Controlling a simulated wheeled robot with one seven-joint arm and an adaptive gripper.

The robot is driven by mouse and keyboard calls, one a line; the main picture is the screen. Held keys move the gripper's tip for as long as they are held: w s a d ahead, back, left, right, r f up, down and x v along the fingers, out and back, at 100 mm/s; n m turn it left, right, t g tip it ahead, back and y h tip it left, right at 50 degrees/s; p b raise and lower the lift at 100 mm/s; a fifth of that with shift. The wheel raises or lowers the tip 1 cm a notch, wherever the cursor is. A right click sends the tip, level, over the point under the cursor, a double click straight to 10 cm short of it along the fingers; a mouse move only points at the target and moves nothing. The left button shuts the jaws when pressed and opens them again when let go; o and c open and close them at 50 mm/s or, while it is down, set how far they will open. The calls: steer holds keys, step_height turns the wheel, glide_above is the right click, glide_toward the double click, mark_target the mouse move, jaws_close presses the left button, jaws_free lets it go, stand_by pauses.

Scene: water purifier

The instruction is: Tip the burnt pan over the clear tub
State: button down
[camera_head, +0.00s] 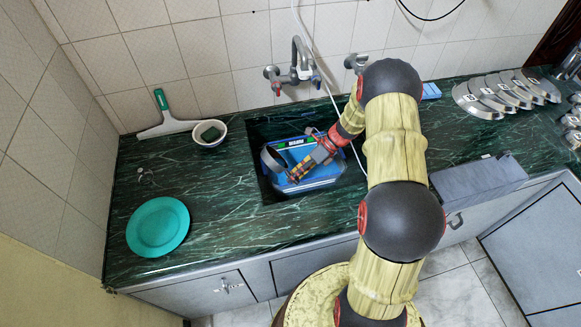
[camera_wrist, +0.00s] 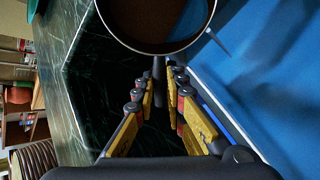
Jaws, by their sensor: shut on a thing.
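The burnt pan (camera_head: 272,158) is at the left side of the sink, over the left edge of the tub. It is tilted on edge, and its dark brown inside (camera_wrist: 160,18) faces my wrist camera. My gripper (camera_head: 297,174) is shut on the pan's handle, and in the wrist view the thin handle (camera_wrist: 159,70) runs between the fingers (camera_wrist: 158,85). The tub (camera_head: 322,182) looks blue and sits in the sink below my gripper. In the wrist view a broad blue surface (camera_wrist: 270,80) fills the right side. The tub's contents are hard to make out.
The tap (camera_head: 299,62) hangs behind the sink. Several metal lids (camera_head: 488,95) lie at the right. The counter between plate and sink is clear.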

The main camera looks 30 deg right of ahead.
steer(key=shift+d+f+y+b, duration=0.1)
steer(key=shift+f+y+b, duration=0.3)
steer(key=shift+f+y, duration=0.4)
stand_by(0.6)
steer(key=shift+d+r+y, duration=0.1)
steer(key=shift+r+y, duration=0.05)
steer(key=shift+y, duration=0.65)
stand_by(0.4)
steer(key=shift+a+r+h, duration=0.2)
steer(key=shift+r+h, duration=0.05)
steer(key=shift+h, duration=0.65)
steer(key=shift+r+h+p, duration=0.4)
steer(key=shift+r+h, duration=0.15)
steer(key=shift+h, duration=0.15)
steer(key=shift+a+r+h+p, duration=0.15)
steer(key=shift+h+p, duration=0.25)
steer(key=shift+p, duration=0.55)
steer(key=shift+f, duration=0.4)
steer(key=shift+w+h+p, duration=0.1)
steer(key=shift+h+p, duration=0.2)
steer(key=shift+h, duration=0.1)
